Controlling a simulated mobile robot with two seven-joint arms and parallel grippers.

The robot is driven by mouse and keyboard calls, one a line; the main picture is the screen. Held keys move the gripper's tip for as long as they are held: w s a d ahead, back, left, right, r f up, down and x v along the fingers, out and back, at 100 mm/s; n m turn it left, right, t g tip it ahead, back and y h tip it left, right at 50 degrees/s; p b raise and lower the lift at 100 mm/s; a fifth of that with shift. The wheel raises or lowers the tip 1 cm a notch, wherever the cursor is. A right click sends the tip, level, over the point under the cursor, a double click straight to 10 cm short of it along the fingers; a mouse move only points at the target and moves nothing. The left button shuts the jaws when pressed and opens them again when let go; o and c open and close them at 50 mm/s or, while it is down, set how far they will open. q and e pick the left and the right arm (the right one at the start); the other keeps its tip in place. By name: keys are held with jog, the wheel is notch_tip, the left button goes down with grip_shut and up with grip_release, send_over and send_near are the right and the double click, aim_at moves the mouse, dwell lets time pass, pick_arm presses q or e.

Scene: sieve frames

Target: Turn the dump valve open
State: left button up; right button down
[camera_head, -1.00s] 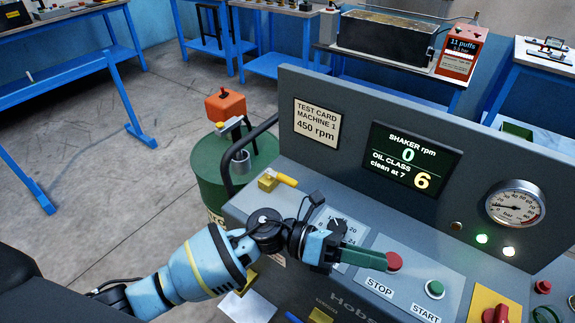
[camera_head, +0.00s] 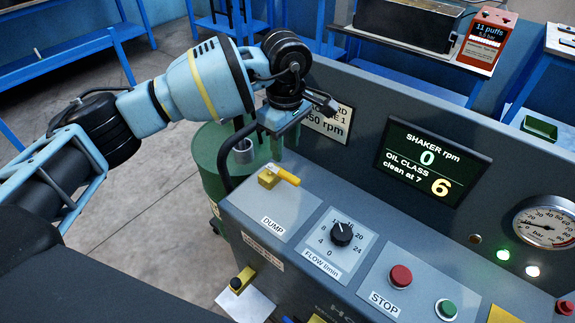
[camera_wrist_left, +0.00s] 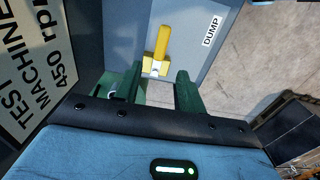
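The dump valve (camera_head: 283,175) has a yellow lever on a yellow-brown block, on the panel's left end beside the DUMP label (camera_head: 273,224). The lever lies roughly along the panel, pointing toward the lower right in the head view. My left gripper (camera_head: 271,150) hangs just behind and above the valve, its fingers partly lost against the green drum. In the left wrist view its two green fingers (camera_wrist_left: 159,72) are apart and empty, with the yellow lever (camera_wrist_left: 162,42) ahead of the gap, not gripped. My right gripper is not in view.
The flow knob (camera_head: 342,233), red STOP button (camera_head: 400,276) and green START button (camera_head: 446,309) sit right of the valve. The upright panel with the shaker display (camera_head: 432,162) rises behind. A green drum (camera_head: 209,160) stands left of the console.

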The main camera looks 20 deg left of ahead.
aim_at(286, 174)
pick_arm(q)
jog(key=shift+f, duration=3.9)
jog(key=shift+d, duration=0.1)
grip_shut()
